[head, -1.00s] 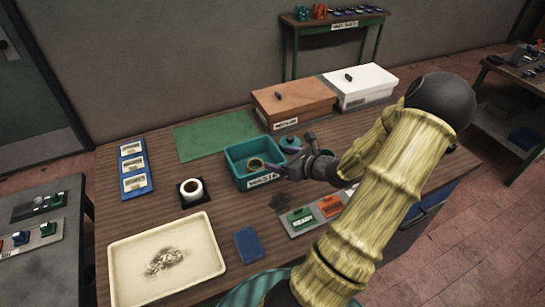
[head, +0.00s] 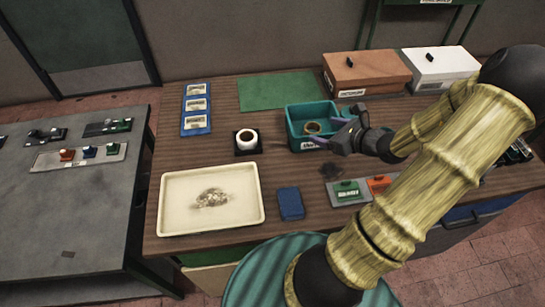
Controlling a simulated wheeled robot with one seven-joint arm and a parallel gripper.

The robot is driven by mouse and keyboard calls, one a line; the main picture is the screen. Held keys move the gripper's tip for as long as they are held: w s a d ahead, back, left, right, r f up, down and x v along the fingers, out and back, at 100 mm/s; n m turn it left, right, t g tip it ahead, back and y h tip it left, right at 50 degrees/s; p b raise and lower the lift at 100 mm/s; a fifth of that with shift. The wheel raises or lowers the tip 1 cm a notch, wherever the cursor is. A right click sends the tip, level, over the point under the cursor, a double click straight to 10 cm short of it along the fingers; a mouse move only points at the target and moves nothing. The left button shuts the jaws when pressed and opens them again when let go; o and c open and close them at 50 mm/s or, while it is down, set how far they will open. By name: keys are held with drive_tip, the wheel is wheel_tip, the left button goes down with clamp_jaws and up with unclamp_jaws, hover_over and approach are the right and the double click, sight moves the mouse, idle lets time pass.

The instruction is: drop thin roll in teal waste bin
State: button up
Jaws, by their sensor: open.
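The teal waste bin (head: 296,125) stands on the wooden workbench with a label on its front. A thin brownish roll (head: 313,129) lies inside the bin. A thicker white roll (head: 247,140) sits on a small black holder to the left of the bin. My gripper (head: 335,128) is open, at the right side of the bin, with its purple fingers pointing left over the bin's rim. Nothing shows between the fingers.
A cream tray (head: 180,212) with a pile of scraps, a blue block (head: 291,203) and a green mat (head: 275,90) lie on the bench. A brown box (head: 366,75) and a white box (head: 438,69) stand at the back right. A grey table (head: 80,205) is at left.

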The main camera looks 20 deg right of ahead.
drive_tip(key=s+a+n+g+y, duration=0.1)
drive_tip(key=s+a+n+g, duration=0.1)
drive_tip(key=a+n+g, duration=0.4)
drive_tip(key=s+a+n+g+y, duration=0.1)
drive_tip(key=s+a+n+g, duration=0.15)
drive_tip(key=a+n, duration=0.7)
drive_tip(key=s+a+r+n+h, duration=0.2)
drive_tip(key=a+r+n+h, duration=0.3)
drive_tip(key=n, duration=1)
drive_tip(key=a+g, duration=0.1)
drive_tip(key=a, duration=0.1)
drive_tip(key=shift+s+a+r+n+h, duration=0.25)
drive_tip(key=shift+s+a+n+h, duration=0.1)
drive_tip(key=shift+a+h, duration=0.05)
